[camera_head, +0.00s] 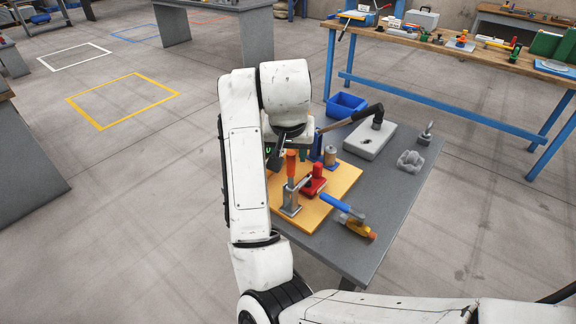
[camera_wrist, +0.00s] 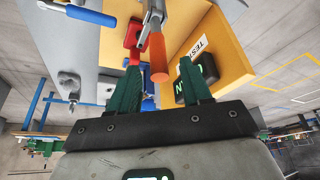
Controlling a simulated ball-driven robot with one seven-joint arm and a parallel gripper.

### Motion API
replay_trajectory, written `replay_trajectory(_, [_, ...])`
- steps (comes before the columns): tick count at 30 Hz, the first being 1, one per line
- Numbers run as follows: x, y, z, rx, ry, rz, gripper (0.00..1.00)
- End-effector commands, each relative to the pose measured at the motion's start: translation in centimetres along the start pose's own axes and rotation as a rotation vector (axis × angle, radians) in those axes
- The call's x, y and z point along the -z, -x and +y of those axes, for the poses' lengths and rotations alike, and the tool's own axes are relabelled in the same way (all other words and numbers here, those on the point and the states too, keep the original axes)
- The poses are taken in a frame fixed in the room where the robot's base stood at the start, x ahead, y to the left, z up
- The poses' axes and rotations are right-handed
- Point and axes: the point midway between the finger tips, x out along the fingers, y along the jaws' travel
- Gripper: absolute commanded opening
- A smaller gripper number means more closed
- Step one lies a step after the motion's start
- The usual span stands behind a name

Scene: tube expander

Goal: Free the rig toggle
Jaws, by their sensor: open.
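The rig toggle is a metal toggle clamp (camera_head: 291,202) with an orange handle (camera_head: 291,163) standing upright, mounted on the yellow-orange rig board (camera_head: 338,190). In the wrist view the orange handle (camera_wrist: 158,58) points toward me, and the metal clamp arm (camera_wrist: 152,18) shows behind it. My gripper (camera_wrist: 160,68) is open. Its two green fingers are spread either side of the handle's end, with gaps visible on both sides. A red block (camera_head: 314,182) sits beside the clamp on the board. In the head view my arm and hand hide part of the board's far left side.
A blue-handled tool (camera_head: 335,203) lies by the board's right front corner. A grey block (camera_head: 370,140) with a black-ended pipe stands behind, near a blue bin (camera_head: 345,105). Metal fittings (camera_head: 410,160) sit on the right. A display box (camera_wrist: 197,78) is close to one finger.

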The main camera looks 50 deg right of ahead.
Motion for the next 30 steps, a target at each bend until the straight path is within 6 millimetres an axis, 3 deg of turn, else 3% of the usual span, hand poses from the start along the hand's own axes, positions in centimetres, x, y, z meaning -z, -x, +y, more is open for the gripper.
replay_trajectory(9, [0.0,-4.6,0.0,-0.001,0.001,-0.002,0.48])
replay_trajectory(22, [0.0,-5.5,0.0,0.001,0.000,0.000,0.48])
replay_trajectory(30, [0.0,-5.5,0.0,0.001,0.000,0.000,0.23])
